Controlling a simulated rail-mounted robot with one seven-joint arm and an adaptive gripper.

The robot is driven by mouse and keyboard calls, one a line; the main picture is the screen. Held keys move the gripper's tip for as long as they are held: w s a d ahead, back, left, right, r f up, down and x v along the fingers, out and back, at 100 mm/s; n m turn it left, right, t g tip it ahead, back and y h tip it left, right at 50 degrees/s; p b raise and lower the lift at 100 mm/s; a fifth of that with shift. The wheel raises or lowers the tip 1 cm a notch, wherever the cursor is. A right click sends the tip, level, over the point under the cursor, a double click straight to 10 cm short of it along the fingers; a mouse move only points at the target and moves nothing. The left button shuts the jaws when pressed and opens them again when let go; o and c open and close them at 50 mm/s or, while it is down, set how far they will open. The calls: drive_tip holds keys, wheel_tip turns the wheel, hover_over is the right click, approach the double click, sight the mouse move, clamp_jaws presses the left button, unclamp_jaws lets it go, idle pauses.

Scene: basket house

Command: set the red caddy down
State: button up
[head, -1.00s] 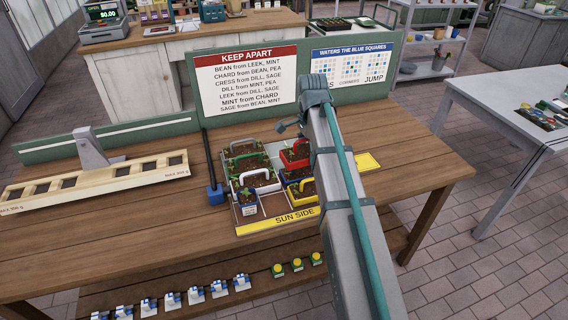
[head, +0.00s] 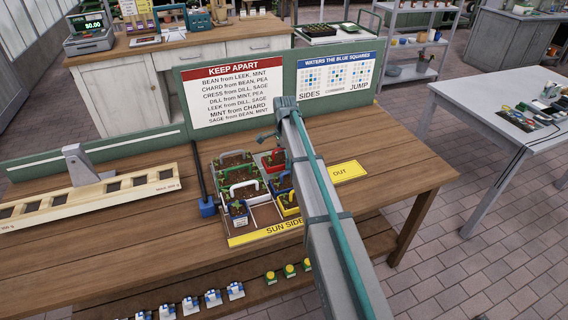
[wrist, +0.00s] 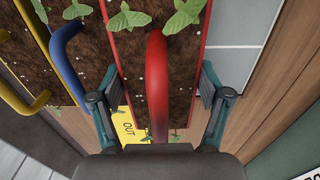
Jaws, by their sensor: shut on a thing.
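The red caddy (head: 274,162) stands at the right rear of the planting board in the head view, partly hidden by my arm. In the wrist view, the red caddy (wrist: 190,92) is filled with soil and seedlings, and its red handle runs between my fingers. My gripper (wrist: 160,100) is shut on the red caddy. I cannot tell whether its base touches the board. The blue caddy (head: 280,186) is close in front of it, and the yellow caddy (head: 288,208) is in front of that. A yellow OUT panel (head: 348,171) lies to the right.
Several more planted caddies fill the board's left side, including a white-handled one (head: 243,191). A pale grey cell (wrist: 234,65) beside the red caddy looks bare. The KEEP APART sign (head: 232,97) stands behind. A wooden balance beam (head: 85,200) lies left. The table's right end is clear.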

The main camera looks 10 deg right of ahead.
sight(284, 156)
drive_tip(key=shift+w+f, duration=0.35)
drive_tip(key=shift+f, duration=0.05)
drive_tip(key=shift+f+p, duration=0.8)
drive_tip(key=shift+f, duration=0.85)
drive_tip(key=shift+f, duration=0.15)
drive_tip(key=o, duration=1.1)
wheel_tip(284, 156, up, 12)
drive_tip(key=b, duration=0.3)
drive_tip(key=shift+r, duration=0.2)
